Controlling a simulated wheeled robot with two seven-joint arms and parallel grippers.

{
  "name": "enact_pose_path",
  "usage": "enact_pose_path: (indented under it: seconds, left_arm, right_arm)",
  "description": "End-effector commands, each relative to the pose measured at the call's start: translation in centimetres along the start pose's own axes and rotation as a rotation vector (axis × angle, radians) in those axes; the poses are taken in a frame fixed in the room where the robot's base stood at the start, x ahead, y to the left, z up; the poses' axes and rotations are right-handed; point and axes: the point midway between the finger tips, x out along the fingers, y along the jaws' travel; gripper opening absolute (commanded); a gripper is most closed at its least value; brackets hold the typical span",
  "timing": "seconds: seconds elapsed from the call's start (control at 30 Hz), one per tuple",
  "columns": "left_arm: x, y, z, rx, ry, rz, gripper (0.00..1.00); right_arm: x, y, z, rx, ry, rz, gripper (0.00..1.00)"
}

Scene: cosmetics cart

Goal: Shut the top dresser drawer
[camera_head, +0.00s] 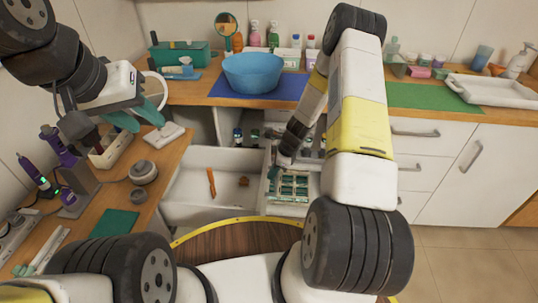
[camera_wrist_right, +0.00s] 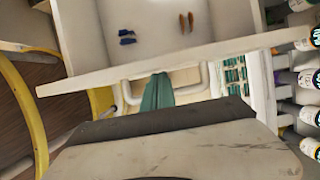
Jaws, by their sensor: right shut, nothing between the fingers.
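The dresser drawer (camera_head: 187,205) is pulled out, a white open box below the counter at centre left, with an orange item and a small brown one inside. In the right wrist view a white open drawer front (camera_wrist_right: 190,58) crosses the picture, with a pale bar handle (camera_wrist_right: 205,78) below it. My right gripper (camera_wrist_right: 158,90) is shut and empty, its teal fingers at the handle; I cannot tell whether they touch it. In the head view its fingers are hidden behind my arm. My left gripper (camera_head: 138,115) is open and empty above the left counter.
A second open compartment holds a teal-gridded insert (camera_head: 288,186) right of the drawer. A blue bowl (camera_head: 252,72) stands on the back counter. Closed white drawers (camera_head: 420,170) are at right. In the right wrist view several bottles (camera_wrist_right: 308,80) crowd the right edge.

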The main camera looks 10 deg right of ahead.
Motion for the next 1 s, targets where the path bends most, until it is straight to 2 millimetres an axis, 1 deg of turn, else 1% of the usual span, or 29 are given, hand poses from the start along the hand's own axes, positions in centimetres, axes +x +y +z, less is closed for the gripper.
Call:
enact_pose_path:
  seconds: [0.03, 0.17, 1.0]
  left_arm:
    - [0.0, 0.0, 0.0, 0.0, 0.0, 0.0, 0.36]
    - [0.0, 0.0, 0.0, 0.0, 0.0, 0.0, 0.36]
    - [0.0, 0.0, 0.0, 0.0, 0.0, 0.0, 0.36]
  right_arm:
    - [0.3, 0.1, 0.8, -0.004, -0.001, 0.002, 0.0]
    - [1.1, 0.0, 2.8, -0.006, -0.001, 0.001, 0.0]
    - [7.0, 0.2, 17.7, -0.007, -0.002, 0.002, 0.0]
